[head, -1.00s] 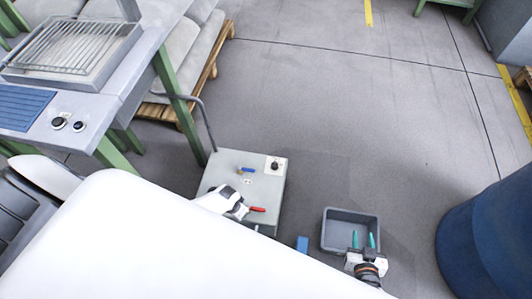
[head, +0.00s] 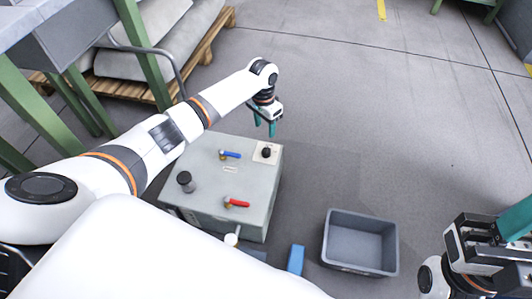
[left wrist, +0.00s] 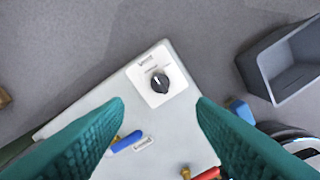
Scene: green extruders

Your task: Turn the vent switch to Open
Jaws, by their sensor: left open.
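The vent switch (head: 266,152) is a black round knob on a white square plate at the far right corner of a grey cabinet top (head: 215,190). In the left wrist view the knob (left wrist: 159,83) has a white mark pointing up and slightly left; its small labels are unreadable. My left gripper (head: 265,129) is open and empty, with teal fingers pointing down, just beyond the switch in the head view. In the left wrist view the knob shows between and beyond the fingertips, untouched. My right gripper (head: 510,225) is at the right edge, partly cut off.
A blue-handled valve (head: 230,154), a red-handled valve (head: 236,202) and a black knob (head: 185,178) stand on the cabinet top. A grey bin (head: 360,243) and a blue block (head: 296,259) are to its right. Open floor lies beyond.

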